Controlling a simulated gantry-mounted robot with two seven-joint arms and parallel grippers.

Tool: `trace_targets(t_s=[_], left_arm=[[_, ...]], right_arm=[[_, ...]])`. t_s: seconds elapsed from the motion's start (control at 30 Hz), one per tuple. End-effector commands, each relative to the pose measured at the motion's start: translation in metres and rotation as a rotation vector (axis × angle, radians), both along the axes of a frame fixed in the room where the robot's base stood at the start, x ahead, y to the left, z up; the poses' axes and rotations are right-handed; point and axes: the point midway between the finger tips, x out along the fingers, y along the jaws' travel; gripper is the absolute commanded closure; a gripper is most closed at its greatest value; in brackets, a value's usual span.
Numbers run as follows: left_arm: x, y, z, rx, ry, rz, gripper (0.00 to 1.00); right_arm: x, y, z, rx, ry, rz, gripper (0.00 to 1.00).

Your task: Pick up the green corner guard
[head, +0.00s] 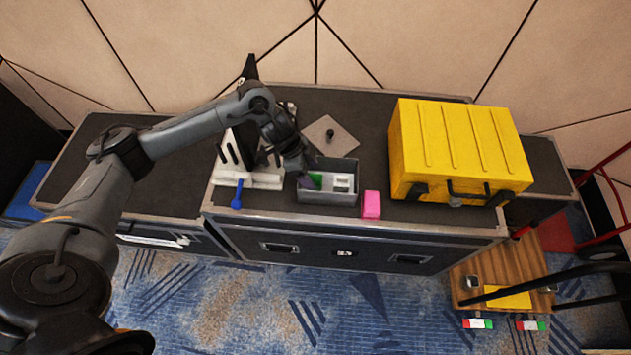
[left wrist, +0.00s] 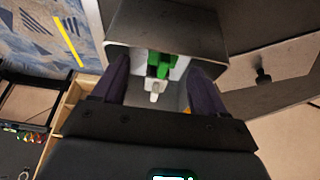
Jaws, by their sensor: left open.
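The green corner guard (head: 316,180) lies inside a grey open-topped bin (head: 330,197) on the black case, beside white pieces. It also shows in the left wrist view (left wrist: 159,66), between and beyond the fingers, next to white parts. My left gripper (head: 305,178) is at the left part of the bin, with its dark purple fingertips at the guard. In the left wrist view the fingers of this gripper (left wrist: 158,82) stand wide apart with nothing held. Part of the guard is hidden by the gripper in the head view. My right gripper does not show.
A pink block (head: 371,205) lies right of the bin, and a large yellow case (head: 455,150) stands farther right. A blue-handled tool (head: 238,195) and a white stand (head: 250,179) are on the left. A grey plate with a black knob (head: 330,134) lies behind the bin.

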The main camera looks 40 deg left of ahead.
Motion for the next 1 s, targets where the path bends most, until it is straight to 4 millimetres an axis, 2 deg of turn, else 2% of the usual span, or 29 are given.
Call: trace_targets(t_s=[0.03, 0.27, 0.6, 0.9, 0.93, 1.0], left_arm=[[0.002, -0.002, -0.007, -0.001, -0.001, 0.002, 0.28], [0.004, -0.005, -0.018, 0.001, -0.001, 0.001, 0.28], [0.012, -0.017, -0.056, 0.001, -0.001, 0.0, 0.28], [0.014, -0.019, -0.06, 0.002, -0.002, 0.001, 0.28], [0.014, -0.019, -0.06, 0.002, -0.002, 0.001, 0.29], [0.014, -0.019, -0.06, 0.002, -0.002, 0.001, 0.4]], right_arm=[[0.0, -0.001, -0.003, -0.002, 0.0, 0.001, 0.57], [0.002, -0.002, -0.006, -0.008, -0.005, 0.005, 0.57], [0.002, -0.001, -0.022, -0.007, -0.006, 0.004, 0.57], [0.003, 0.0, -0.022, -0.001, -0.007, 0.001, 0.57], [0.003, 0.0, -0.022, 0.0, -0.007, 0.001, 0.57], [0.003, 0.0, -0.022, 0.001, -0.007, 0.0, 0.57]])
